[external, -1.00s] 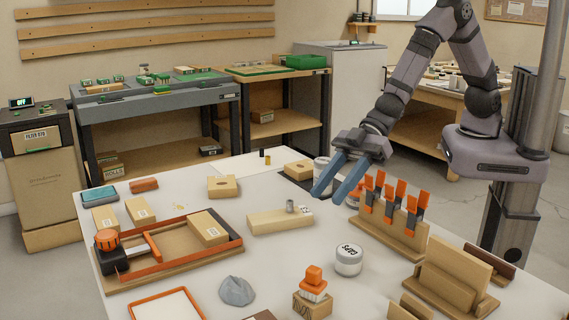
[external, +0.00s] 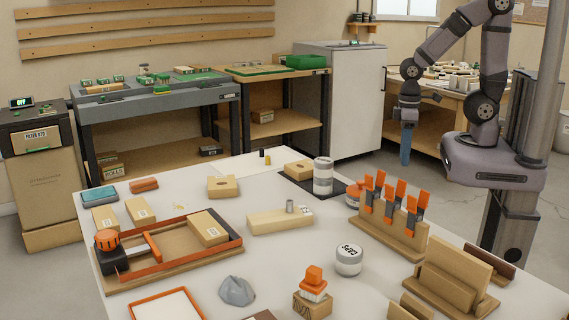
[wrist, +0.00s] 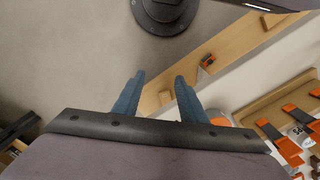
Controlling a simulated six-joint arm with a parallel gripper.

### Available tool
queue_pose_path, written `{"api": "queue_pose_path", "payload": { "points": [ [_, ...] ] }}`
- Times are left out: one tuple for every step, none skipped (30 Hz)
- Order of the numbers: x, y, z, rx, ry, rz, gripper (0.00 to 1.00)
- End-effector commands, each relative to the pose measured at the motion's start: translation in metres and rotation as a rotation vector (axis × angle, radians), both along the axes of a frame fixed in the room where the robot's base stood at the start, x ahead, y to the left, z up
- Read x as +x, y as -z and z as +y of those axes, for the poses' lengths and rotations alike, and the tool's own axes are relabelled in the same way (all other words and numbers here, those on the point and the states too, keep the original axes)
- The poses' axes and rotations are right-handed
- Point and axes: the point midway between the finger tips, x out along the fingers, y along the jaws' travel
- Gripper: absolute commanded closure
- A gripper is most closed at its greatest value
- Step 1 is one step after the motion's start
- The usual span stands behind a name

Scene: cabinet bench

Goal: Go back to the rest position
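My gripper (external: 407,145) hangs pointing down past the back right edge of the white table in the external view, clear of everything on it. In the external view its two blue fingers overlap. In the wrist view the gripper (wrist: 158,90) shows both blue fingers apart with nothing between them. My arm is folded up above its base at the right.
A rack with orange-handled tools (external: 392,225) stands at the table's right edge. A white jar (external: 323,178) stands on a dark mat behind it, and the CAPS jar (external: 348,260) stands in front. The air around my gripper is free.

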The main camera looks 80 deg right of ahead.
Motion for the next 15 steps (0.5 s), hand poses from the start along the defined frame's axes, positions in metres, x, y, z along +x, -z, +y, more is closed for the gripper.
{"api": "queue_pose_path", "payload": {
  "points": [
    [0.006, -0.028, 0.0, -0.003, -0.006, -0.014, 0.62],
    [0.007, -0.035, 0.0, -0.004, -0.007, -0.015, 0.62],
    [0.007, -0.043, 0.001, -0.004, -0.007, -0.015, 0.62],
    [0.007, -0.05, 0.001, -0.005, -0.007, -0.015, 0.62],
    [0.007, -0.057, 0.001, -0.005, -0.008, -0.015, 0.62],
    [0.007, -0.067, 0.001, -0.005, -0.008, -0.015, 0.62],
    [0.007, -0.075, 0.001, -0.005, -0.008, -0.015, 0.62],
    [0.007, -0.083, 0.001, -0.005, -0.008, -0.015, 0.62],
    [0.007, -0.095, 0.001, -0.006, -0.008, -0.015, 0.62],
    [0.007, -0.104, 0.001, -0.006, -0.008, -0.015, 0.62],
    [0.007, -0.113, 0.001, -0.006, -0.008, -0.016, 0.62],
    [0.007, -0.125, 0.001, -0.006, -0.008, -0.016, 0.62],
    [0.007, -0.134, 0.001, -0.006, -0.008, -0.016, 0.62],
    [0.007, -0.143, 0.001, -0.006, -0.008, -0.016, 0.62],
    [0.007, -0.154, 0.001, -0.006, -0.008, -0.016, 0.62]
  ]
}}
